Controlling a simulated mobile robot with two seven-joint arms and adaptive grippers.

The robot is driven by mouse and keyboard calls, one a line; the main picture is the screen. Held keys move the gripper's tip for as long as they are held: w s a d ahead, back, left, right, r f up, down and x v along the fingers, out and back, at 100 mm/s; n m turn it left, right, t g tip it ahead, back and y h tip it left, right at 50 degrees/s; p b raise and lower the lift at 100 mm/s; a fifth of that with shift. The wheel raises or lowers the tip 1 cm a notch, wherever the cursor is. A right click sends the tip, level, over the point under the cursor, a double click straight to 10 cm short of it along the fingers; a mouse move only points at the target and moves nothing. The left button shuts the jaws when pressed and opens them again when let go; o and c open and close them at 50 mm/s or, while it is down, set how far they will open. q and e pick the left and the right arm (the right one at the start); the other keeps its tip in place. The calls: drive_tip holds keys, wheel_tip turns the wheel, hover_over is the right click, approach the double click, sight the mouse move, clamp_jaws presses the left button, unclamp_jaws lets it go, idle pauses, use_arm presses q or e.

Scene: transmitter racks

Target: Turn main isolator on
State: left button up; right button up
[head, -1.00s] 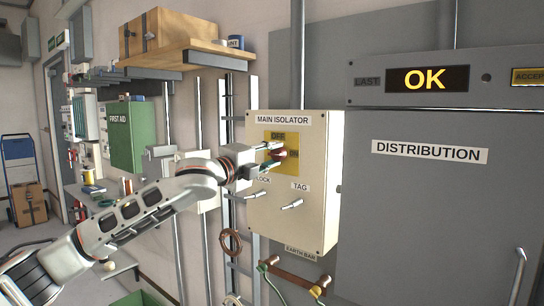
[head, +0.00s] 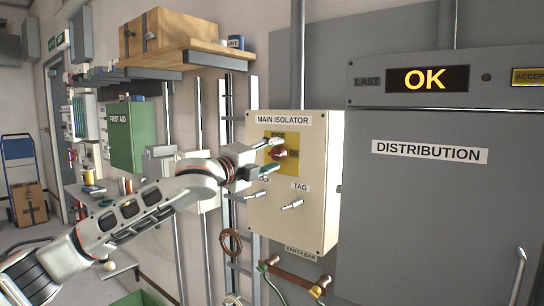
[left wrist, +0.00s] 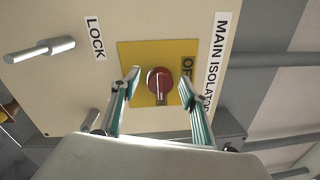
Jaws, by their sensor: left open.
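The main isolator (head: 320,190) is a cream wall box with a red rotary knob (head: 279,154) on a yellow plate. OFF is marked above the knob. My left gripper (head: 268,157) is open, with one finger above the knob and one below it. In the left wrist view the red knob (left wrist: 160,80) sits between the spread fingertips of the left gripper (left wrist: 160,78), with a visible gap on both sides. My right gripper is out of view.
LOCK and TAG metal pegs (head: 292,205) stick out of the box below the knob. The grey distribution cabinet (head: 430,220) with a lit OK display (head: 427,79) stands at the right. An earth bar (head: 297,277) is below.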

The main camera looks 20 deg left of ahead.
use_arm(q)
drive_tip(key=v, duration=1.2)
idle(1.6)
